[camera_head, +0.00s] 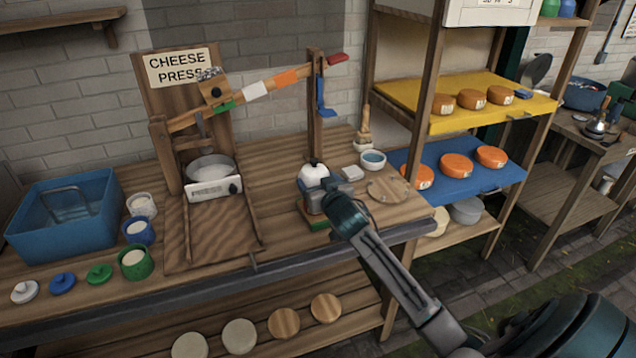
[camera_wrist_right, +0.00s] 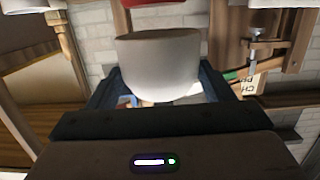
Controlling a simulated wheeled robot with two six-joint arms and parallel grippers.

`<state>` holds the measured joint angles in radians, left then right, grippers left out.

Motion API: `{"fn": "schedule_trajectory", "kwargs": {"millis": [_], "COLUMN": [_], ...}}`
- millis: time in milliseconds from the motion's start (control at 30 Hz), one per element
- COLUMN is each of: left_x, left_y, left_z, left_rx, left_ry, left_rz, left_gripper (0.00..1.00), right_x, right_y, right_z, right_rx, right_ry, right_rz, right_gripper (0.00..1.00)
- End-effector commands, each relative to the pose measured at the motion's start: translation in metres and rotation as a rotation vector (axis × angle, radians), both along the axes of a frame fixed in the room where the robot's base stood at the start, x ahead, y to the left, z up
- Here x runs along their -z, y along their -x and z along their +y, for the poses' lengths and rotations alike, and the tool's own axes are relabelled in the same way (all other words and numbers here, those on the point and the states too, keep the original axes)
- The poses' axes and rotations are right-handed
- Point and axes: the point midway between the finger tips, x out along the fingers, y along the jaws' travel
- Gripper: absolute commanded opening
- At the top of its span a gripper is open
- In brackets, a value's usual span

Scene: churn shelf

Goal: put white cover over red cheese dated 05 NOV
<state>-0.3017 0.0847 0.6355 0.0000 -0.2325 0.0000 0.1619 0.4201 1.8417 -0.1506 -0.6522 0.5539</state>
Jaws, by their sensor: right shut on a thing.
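My right gripper (camera_head: 313,187) is shut on the white cover (camera_head: 313,174), above the worktop near its right part. In the right wrist view the cover (camera_wrist_right: 160,62) is a smooth white cup-like shape between the two fingers. A red thing (camera_wrist_right: 152,3) shows cut off at the top edge there; I cannot tell what it is. Below the gripper lies a green-edged block (camera_head: 319,224), mostly hidden by my arm; no red cheese shows clearly there. Orange-red cheeses with white labels stand on the blue shelf (camera_head: 480,183) and the yellow shelf (camera_head: 450,125). Their dates are too small to read.
A cheese press (camera_head: 190,75) with a coloured lever stands left of the gripper. A blue-filled bowl (camera_head: 373,160), a white block (camera_head: 352,173) and a round wooden board (camera_head: 388,190) lie close right. Pots and lids (camera_head: 62,284) sit by the blue tub (camera_head: 60,215).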

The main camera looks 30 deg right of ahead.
Motion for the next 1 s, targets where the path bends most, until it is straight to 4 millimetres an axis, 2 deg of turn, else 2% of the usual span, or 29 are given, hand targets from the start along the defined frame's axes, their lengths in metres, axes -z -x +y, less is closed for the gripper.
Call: {"fn": "schedule_trajectory", "kwargs": {"millis": [33, 467, 1000], "left_x": [0.008, 0.037, 0.034], "left_y": [-0.001, -0.010, -0.045], "left_z": [0.000, -0.005, -0.006], "left_rx": [0.000, -0.001, 0.003], "left_ry": [0.000, 0.005, 0.003], "left_rz": [-0.001, -0.005, -0.014], "left_gripper": [0.42, 0.42, 0.42], "right_x": [0.009, 0.044, 0.065], "right_y": [0.000, 0.000, 0.001], "right_z": [0.000, 0.001, 0.001], "right_rx": [0.000, -0.001, -0.001], "right_ry": [0.000, 0.001, 0.001], "right_rz": [0.000, 0.001, 0.001], "right_gripper": [0.48, 0.48, 0.48]}}
